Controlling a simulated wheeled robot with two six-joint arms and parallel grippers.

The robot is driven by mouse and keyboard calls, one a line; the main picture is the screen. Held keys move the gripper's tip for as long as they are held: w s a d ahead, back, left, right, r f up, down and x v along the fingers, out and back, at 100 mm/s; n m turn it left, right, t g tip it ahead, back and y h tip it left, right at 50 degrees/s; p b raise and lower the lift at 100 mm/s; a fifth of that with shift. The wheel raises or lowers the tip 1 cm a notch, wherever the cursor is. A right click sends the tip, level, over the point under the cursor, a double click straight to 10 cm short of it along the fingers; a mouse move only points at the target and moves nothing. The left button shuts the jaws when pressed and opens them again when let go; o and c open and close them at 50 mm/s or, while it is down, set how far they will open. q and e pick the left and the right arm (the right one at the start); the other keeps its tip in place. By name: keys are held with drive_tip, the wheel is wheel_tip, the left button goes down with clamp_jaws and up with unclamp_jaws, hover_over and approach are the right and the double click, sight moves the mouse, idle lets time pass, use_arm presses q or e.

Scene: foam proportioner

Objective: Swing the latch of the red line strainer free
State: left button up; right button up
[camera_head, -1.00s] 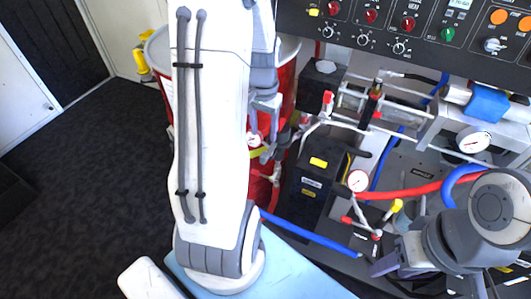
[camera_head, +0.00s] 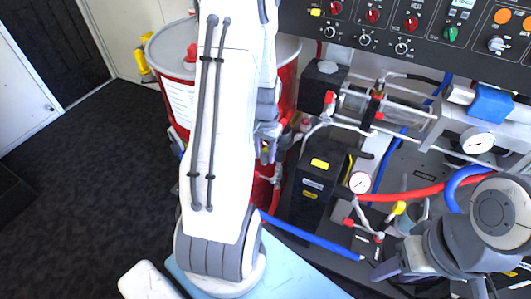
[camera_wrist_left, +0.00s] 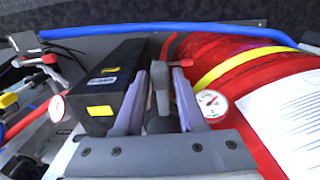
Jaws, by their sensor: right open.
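My left gripper (camera_head: 267,150) points down beside the red drum (camera_head: 288,85). In the left wrist view its two pale purple fingers (camera_wrist_left: 159,76) stand apart. A grey upright piece (camera_wrist_left: 161,88) shows between them, with a dark round part below it. I cannot tell whether either finger touches it. A red handle (camera_wrist_left: 182,63) sits just beyond the right fingertip. I cannot clearly tell the strainer and its latch from the other fittings; my left arm hides part of this area in the head view. My right gripper (camera_head: 385,271) is open and low at the right, away from the drum.
A black box with a yellow label (camera_head: 318,185) stands right of my left gripper; it is close left in the wrist view (camera_wrist_left: 105,88). A gauge (camera_wrist_left: 212,104) is close to the right finger. Blue hose (camera_head: 315,236) and red hose (camera_head: 425,190) cross the area. Open floor lies left.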

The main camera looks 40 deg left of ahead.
use_arm(q)
clamp_jaws()
drive_tip(key=shift+w+d+r+n+p, duration=0.1)
drive_tip(key=shift+d+n+p, duration=0.2)
drive_tip(key=shift+n, duration=0.35)
drive_tip(key=shift+w+d+n+p, duration=0.15)
drive_tip(key=shift+n+p, duration=0.15)
drive_tip(key=shift+n, duration=0.35)
drive_tip(key=shift+w+d+n+p, duration=0.4)
drive_tip(key=shift+w+n+p, duration=0.2)
drive_tip(key=shift+n, duration=1.3)
drive_tip(key=shift+w+d+n+p, duration=0.35)
drive_tip(key=shift+w+n+p, duration=0.25)
drive_tip(key=shift+n, duration=1.3)
drive_tip(key=shift+w+d+n+p, duration=0.45)
drive_tip(key=shift+n+p, duration=0.2)
drive_tip(key=shift+n, duration=1.25)
drive_tip(key=shift+w, duration=0.1)
